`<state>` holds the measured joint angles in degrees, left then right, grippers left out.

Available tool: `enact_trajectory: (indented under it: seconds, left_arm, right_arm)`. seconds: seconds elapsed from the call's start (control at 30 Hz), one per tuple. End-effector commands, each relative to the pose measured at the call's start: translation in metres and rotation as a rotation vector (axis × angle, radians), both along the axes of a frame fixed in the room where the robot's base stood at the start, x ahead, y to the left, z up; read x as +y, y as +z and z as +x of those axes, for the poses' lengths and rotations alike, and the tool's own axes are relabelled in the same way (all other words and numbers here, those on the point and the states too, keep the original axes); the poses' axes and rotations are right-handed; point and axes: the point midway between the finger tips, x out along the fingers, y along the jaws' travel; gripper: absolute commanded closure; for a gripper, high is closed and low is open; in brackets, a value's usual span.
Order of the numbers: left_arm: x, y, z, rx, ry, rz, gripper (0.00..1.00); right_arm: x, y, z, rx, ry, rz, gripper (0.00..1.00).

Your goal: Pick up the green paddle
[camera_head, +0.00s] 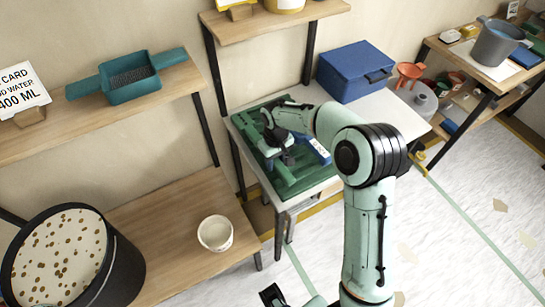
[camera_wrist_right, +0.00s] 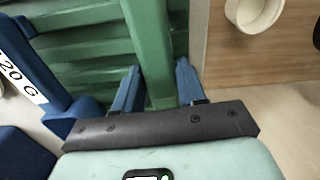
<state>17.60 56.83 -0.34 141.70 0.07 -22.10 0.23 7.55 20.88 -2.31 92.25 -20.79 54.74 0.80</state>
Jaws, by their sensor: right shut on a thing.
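The green paddle (camera_wrist_right: 150,45) shows in the right wrist view as a long green bar running between the two blue fingers of my right gripper (camera_wrist_right: 157,85). The right gripper is shut on it. In the head view my right gripper (camera_head: 278,150) is over the green slatted tray (camera_head: 300,182) on the white-topped table, and the wrist hides part of the tray and paddle. The slatted tray (camera_wrist_right: 85,45) lies beneath the paddle in the wrist view. A dark part that may be my left gripper (camera_head: 272,295) shows at the bottom edge of the head view; its jaws cannot be made out.
A blue labelled item (camera_head: 319,150) lies close beside the right gripper. A blue box (camera_head: 354,68) stands behind on the white table (camera_head: 400,108). A white cup (camera_head: 215,233) stands on the lower wooden shelf (camera_head: 170,220). A teal scoop tray (camera_head: 128,77) sits on the upper left shelf.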

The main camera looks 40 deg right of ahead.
Motion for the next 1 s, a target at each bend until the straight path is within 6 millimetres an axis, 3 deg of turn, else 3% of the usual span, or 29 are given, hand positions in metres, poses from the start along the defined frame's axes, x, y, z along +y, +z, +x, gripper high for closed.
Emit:
enact_trajectory:
  seconds: [0.17,0.5,0.7,1.0]
  left_arm:
    - [0.0,0.003,0.001,-0.001,0.0,0.0,0.57]
    - [0.0,0.017,0.005,-0.007,0.0,0.0,0.57]
    - [0.0,0.025,0.008,-0.01,0.0,0.0,0.57]
    - [0.0,0.03,0.01,-0.012,0.0,0.0,0.57]
  right_arm:
    - [0.0,0.028,0.001,-0.008,0.001,0.0,0.9]
    - [0.0,0.12,0.002,-0.01,0.001,0.0,0.9]
    - [0.0,0.166,0.001,-0.006,0.001,0.001,0.9]
    - [0.0,0.193,0.0,-0.003,0.001,0.001,0.9]
